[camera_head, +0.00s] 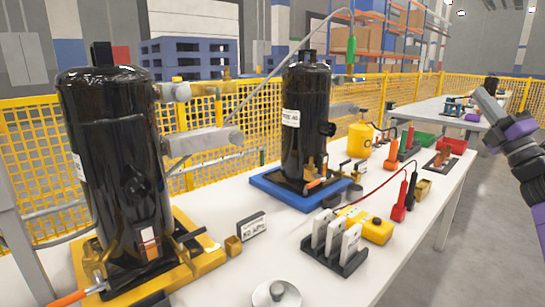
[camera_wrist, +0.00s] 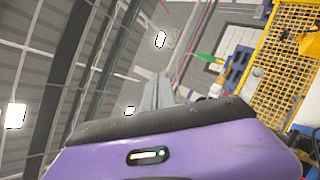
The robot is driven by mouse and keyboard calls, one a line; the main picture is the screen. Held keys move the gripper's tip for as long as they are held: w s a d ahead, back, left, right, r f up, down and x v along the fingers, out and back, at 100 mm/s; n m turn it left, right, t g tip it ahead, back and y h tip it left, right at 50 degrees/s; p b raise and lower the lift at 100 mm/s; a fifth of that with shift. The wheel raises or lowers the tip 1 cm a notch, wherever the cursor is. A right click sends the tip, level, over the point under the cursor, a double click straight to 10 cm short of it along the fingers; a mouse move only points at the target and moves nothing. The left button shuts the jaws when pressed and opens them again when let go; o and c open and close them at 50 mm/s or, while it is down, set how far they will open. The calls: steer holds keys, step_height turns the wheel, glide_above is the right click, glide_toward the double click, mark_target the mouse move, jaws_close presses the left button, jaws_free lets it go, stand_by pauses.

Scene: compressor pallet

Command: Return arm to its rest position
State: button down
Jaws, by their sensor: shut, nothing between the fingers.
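My gripper (camera_head: 487,103) is at the right edge of the head view, raised beside the table and pointing up and to the left. Its grey fingers are shut together with nothing between them. In the wrist view the gripper (camera_wrist: 157,92) points toward the ceiling and the far wall, with the purple wrist body in front. My arm's purple and dark links run down along the right edge of the head view. The gripper touches nothing that I can see.
A white table (camera_head: 355,277) carries two black compressors (camera_head: 112,150) (camera_head: 303,120), on a yellow and a blue base. A yellow meter (camera_head: 364,224), red probes and small trays lie on it. A yellow fence (camera_head: 225,107) stands behind. The floor (camera_head: 480,245) at right is clear.

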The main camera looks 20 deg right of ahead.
steer(key=s+a+f+m+g+h, duration=0.1)
steer(key=s+a+f+m+h, duration=0.25)
steer(key=a+f+m, duration=0.75)
steer(key=s+a+f+m+g+h, duration=0.1)
steer(key=s+a+f+m+h, duration=0.2)
steer(key=a+f+m+h, duration=0.6)
steer(key=s+a+f+m+g+y, duration=0.4)
steer(key=s+a+f+y, duration=0.2)
steer(key=s+a+f, duration=0.95)
steer(key=s+a+f+n+g+y, duration=0.1)
steer(key=s+a+f+g+y, duration=0.25)
steer(key=s+a, duration=0.55)
steer(key=s+a+f+n+g+y, duration=0.15)
steer(key=s+a+f+y, duration=0.3)
steer(key=s, duration=0.85)
step_height(320, 180, up, 23)
steer(key=p, duration=2.2)
steer(key=shift+w+p, duration=0.35)
steer(key=shift+p, duration=0.05)
